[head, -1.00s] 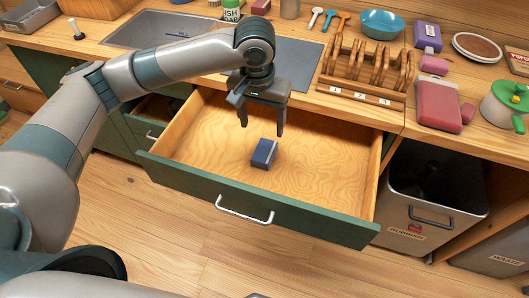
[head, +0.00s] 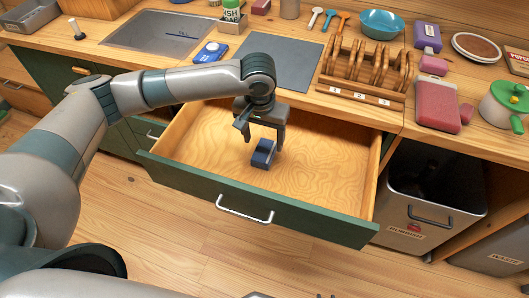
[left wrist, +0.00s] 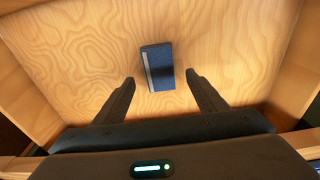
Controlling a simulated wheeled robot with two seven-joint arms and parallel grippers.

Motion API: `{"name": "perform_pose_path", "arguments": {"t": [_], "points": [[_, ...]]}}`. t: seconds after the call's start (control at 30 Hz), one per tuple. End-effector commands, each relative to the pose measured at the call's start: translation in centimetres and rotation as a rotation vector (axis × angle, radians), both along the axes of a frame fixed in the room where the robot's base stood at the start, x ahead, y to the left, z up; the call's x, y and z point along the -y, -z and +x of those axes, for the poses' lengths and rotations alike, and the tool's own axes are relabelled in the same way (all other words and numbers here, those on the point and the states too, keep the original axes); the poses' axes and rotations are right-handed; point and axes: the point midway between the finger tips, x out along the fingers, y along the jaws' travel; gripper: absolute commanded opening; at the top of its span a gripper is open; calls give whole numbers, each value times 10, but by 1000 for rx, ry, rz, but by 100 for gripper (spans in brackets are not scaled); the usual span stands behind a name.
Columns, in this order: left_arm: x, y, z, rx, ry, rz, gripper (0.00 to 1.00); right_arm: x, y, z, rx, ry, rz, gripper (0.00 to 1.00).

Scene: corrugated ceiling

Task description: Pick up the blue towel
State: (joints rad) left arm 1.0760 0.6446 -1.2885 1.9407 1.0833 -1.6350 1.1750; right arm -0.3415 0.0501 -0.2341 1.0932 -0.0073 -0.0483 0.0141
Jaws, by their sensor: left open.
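The blue towel (head: 262,157) is a small folded dark-blue block with a pale stripe. It lies on the wooden floor of the open drawer (head: 325,185). My left gripper (head: 262,140) is inside the drawer, pointing down just above the towel, and partly covers it. In the left wrist view the towel (left wrist: 163,66) lies ahead of the spread, empty fingers of the left gripper (left wrist: 160,79), between their lines and apart from both. My right gripper cannot be made out.
The green drawer front with its metal handle (head: 245,211) and the drawer's side walls surround the left gripper. The counter behind holds a wooden rack (head: 365,72) and a blue item (head: 210,52) by the sink. A rubbish bin (head: 425,215) stands right of the drawer.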

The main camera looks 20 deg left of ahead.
Motion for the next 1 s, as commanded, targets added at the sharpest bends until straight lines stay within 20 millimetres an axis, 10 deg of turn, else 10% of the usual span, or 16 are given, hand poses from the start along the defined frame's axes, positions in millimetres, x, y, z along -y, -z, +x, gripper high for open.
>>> {"name": "perform_pose_path", "arguments": {"t": [0.37, 0.87, 1.0], "points": [[1, 41, 5, -1, 1, 1, 66, 23, 18, -35, -84, -1, -38, 31], [1, 44, 5, 0, 1, 0, 66, 16, 14, -24, -66, -1, -29, 31], [1, 44, 5, 0, 1, 0, 37, 13, 14, -23, -66, -1, -25, 31]]}}
